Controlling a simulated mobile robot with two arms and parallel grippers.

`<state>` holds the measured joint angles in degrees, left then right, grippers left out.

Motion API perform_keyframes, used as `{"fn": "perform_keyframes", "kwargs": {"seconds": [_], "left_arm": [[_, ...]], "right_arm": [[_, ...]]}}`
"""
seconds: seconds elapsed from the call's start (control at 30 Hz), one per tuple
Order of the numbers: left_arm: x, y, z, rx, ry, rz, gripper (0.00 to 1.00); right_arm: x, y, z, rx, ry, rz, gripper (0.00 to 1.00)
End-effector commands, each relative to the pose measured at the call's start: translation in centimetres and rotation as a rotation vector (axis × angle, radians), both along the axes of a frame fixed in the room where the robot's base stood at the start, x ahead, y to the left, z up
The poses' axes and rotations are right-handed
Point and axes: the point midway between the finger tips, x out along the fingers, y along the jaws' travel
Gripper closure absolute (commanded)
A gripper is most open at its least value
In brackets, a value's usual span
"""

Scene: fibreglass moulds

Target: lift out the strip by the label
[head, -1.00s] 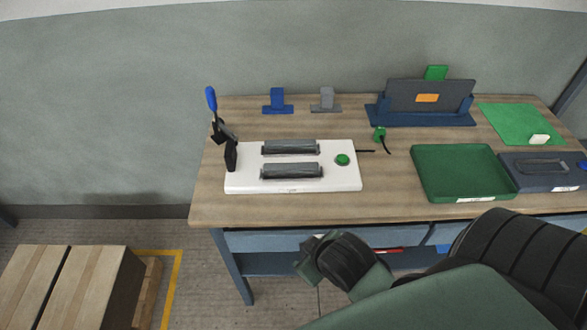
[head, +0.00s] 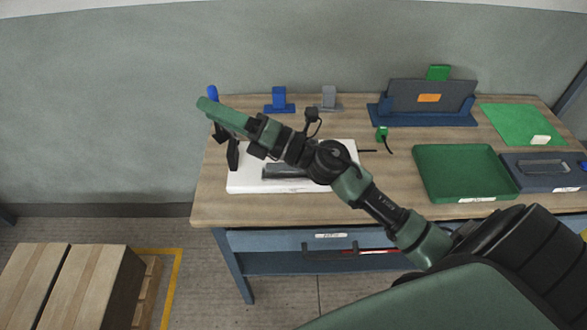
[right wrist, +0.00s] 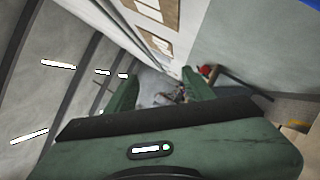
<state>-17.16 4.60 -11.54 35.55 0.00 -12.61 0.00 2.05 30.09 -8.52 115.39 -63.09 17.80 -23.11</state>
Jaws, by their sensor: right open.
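A dark grey panel (head: 455,95) with an orange label (head: 429,98) stands upright in a blue holder (head: 425,118) at the back of the table. A green tab (head: 438,73) rises above its top edge. I cannot tell which piece is the strip. My right gripper (head: 212,108) is raised over the table's left end, in front of the blue-topped upright, far left of the holder. Its fingers stand apart and empty in the right wrist view (right wrist: 160,88). My left gripper is not in view.
Below my right arm is a white base (head: 243,180) with dark rollers, partly hidden. A green tray (head: 465,174), a dark case (head: 545,172) and a green mat (head: 520,124) are on the right. Small blue (head: 279,102) and grey (head: 328,100) stands are at the back.

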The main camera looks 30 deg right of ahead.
Motion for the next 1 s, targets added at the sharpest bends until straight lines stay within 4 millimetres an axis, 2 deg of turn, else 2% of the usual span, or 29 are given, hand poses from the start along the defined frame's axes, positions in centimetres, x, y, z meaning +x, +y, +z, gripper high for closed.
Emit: {"fn": "perform_keyframes", "kwargs": {"seconds": [0.1, 0.17, 0.23, 0.33, 0.4, 0.5, 0.6, 0.7, 0.8, 1.0], "left_arm": [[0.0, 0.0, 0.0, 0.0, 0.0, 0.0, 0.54], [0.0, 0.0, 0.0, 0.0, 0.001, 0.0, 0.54], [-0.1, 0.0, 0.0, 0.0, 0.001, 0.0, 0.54], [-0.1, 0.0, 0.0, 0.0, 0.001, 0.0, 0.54], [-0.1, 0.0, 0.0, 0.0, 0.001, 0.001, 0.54], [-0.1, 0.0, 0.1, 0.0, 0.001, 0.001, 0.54], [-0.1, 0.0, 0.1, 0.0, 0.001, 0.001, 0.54], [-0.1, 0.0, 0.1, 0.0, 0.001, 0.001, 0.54], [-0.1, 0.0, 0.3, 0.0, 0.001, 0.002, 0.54], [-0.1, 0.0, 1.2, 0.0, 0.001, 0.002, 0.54]], "right_arm": [[-0.3, 1.8, -2.2, -0.381, -0.115, 0.155, 0.47], [-0.4, 1.7, -4.2, -0.573, -0.148, 0.232, 0.47], [-0.5, 0.5, -6.8, -0.794, -0.161, 0.317, 0.47], [-0.6, -3.3, -10.4, -1.097, -0.134, 0.434, 0.47], [-0.8, -6.9, -12.3, -1.279, -0.085, 0.508, 0.47], [-1.4, -12.0, -13.8, -1.478, 0.007, 0.595, 0.47], [-2.2, -15.9, -14.3, -1.6, 0.095, 0.659, 0.47], [-2.8, -18.1, -14.4, -1.66, 0.15, 0.694, 0.47], [-3.0, -18.6, -14.9, -1.677, 0.171, 0.708, 0.47], [-2.7, -17.9, -16.8, -1.674, 0.172, 0.711, 0.47]]}}
